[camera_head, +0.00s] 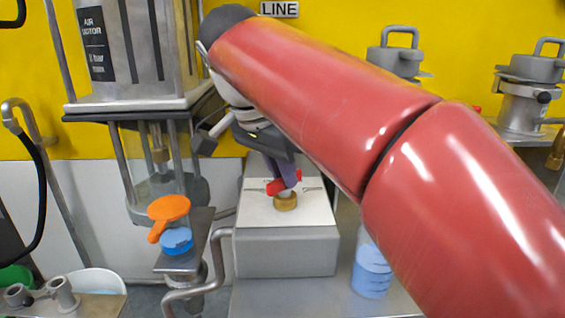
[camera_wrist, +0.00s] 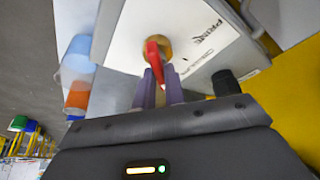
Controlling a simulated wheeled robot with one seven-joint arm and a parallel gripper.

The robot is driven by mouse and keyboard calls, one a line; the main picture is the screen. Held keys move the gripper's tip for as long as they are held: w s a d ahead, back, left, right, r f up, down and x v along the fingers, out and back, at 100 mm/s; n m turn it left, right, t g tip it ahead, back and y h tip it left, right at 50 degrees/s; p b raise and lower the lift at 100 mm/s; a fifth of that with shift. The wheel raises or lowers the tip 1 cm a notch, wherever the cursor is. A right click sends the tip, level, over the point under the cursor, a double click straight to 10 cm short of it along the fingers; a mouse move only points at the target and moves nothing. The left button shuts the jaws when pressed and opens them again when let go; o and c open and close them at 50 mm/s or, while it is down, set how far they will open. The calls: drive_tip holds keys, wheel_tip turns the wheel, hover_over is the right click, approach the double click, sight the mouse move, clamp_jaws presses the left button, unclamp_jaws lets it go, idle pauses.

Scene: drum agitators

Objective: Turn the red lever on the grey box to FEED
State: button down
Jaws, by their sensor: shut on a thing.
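The grey box (camera_head: 285,255) stands on a metal bench, with a pale plate on top. A brass hub (camera_head: 286,202) sits on that plate and carries the red lever (camera_head: 277,187). My gripper (camera_head: 286,178) reaches down from behind the hub and is shut on the lever. In the wrist view the lever (camera_wrist: 153,55) lies between my two purple fingers (camera_wrist: 160,85), its end over the brass hub (camera_wrist: 166,46). The word PRIME shows on the plate to the right of the hub there. Other lettering is too small to read; I cannot make out FEED.
An orange-handled valve (camera_head: 168,212) with a blue part stands left of the box. A container of blue liquid (camera_head: 371,270) stands at its right, partly behind my arm. A large glass-and-metal vessel (camera_head: 150,170) is at the left. Lidded metal pots (camera_head: 520,95) stand at the back right.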

sight(268, 185)
idle(0.4)
drive_tip(key=c, duration=1.5)
unclamp_jaws()
drive_tip(key=shift+o, duration=0.2)
drive_tip(key=shift+r, duration=0.1)
drive_tip(key=v, duration=0.7)
drive_tip(key=shift+a+r, duration=0.15)
drive_tip(key=shift+r, duration=0.2)
drive_tip(key=shift+s, duration=0.15)
